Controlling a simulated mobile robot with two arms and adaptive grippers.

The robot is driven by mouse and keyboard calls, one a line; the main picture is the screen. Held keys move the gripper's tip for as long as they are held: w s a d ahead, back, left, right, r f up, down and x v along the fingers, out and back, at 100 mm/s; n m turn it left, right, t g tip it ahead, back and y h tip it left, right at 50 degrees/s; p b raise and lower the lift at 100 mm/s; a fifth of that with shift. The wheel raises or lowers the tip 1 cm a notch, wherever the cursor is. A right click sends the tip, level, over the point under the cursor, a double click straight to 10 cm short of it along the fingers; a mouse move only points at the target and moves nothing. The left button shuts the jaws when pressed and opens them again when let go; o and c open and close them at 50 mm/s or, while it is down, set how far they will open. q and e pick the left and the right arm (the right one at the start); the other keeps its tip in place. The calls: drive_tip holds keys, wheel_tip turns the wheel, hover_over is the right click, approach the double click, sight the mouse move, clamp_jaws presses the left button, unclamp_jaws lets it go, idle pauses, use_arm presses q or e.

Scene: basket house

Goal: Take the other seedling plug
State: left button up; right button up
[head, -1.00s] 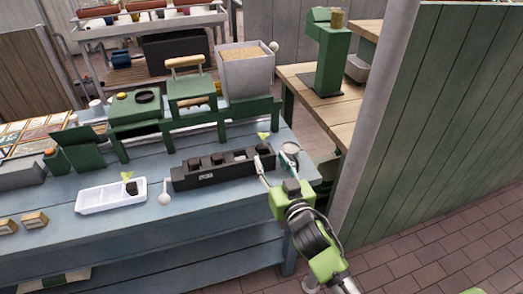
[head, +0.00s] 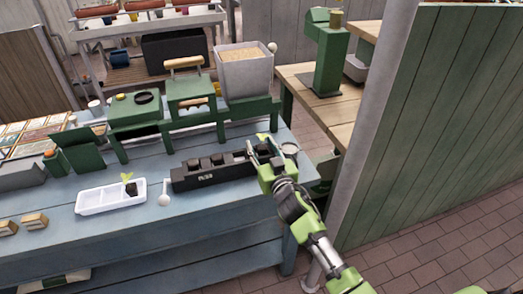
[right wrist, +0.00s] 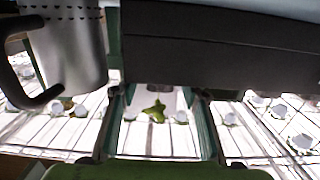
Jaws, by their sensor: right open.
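A seedling plug with green leaves stands at the right end of the black tray (head: 205,180); in the head view its leaves (head: 262,136) show just above my right gripper (head: 264,150). The gripper is open, its fingers at the tray's right end. In the right wrist view the green leaves (right wrist: 156,112) lie between the two open fingers (right wrist: 162,125); the plug itself is hidden and I cannot tell if the fingers touch it. Another seedling plug (head: 131,188) stands in the white tray (head: 95,199) on the left. My left gripper is not in view.
A metal cup (head: 290,149) stands just right of the black tray; it shows large in the right wrist view (right wrist: 68,45). A white round-ended tool (head: 164,198) lies between the trays. Green stands and a grey soil hopper (head: 245,75) line the back of the blue bench.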

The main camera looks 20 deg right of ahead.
drive_tip(key=c, duration=1)
drive_tip(key=shift+r, duration=0.15)
